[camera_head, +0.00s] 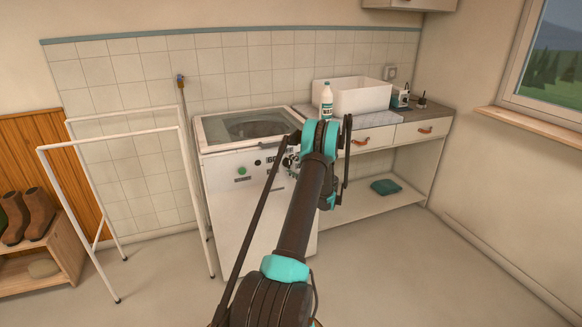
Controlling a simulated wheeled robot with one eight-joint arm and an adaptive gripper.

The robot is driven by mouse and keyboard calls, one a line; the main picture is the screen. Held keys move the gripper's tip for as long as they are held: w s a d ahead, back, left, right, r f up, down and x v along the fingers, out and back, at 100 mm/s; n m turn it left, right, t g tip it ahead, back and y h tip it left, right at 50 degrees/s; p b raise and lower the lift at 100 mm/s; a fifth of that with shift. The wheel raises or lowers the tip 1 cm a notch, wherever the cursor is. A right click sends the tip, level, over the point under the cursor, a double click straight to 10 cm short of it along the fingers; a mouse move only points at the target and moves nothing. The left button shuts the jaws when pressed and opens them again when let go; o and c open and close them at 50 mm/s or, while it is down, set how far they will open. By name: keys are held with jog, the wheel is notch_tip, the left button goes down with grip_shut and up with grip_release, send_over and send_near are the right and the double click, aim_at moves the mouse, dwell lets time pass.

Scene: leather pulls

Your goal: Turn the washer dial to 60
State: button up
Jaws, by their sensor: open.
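The white washer (228,205) stands against the tiled wall, with a glass-topped lid (222,127). Its front panel has a green button (242,171), a small dark knob (257,162) and dark printed marks that I cannot read clearly. My arm crosses in front of the panel's right part. My gripper (291,162) is mostly hidden behind my arm, by the right part of the panel; it is open. The dark shapes there blend together, so I cannot tell fingertips from dial, see where the dial points, or tell whether they touch.
A white drying rack (112,122) stands left of the washer. A counter (383,129) on the right carries a white basin (360,97) and a bottle (326,100). A folded teal cloth (386,187) lies on the shelf below. The floor at right is clear.

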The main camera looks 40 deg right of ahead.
jog(key=shift+c, duration=0.2)
jog(key=c, duration=1.1)
jog(key=shift+n, duration=0.3)
jog(key=n+g, duration=0.1)
jog(key=n, duration=0.1)
jog(key=n+g+h, duration=0.1)
jog(key=n, duration=0.1)
jog(key=shift+r+n, duration=0.2)
jog(key=shift+n, duration=0.1)
jog(key=n+h, duration=0.1)
jog(key=n, duration=0.1)
jog(key=n+g+h, duration=0.1)
jog(key=n, duration=0.1)
jog(key=shift+a+g, duration=0.15)
jog(key=shift+g, duration=0.15)
jog(key=o, duration=1.1)
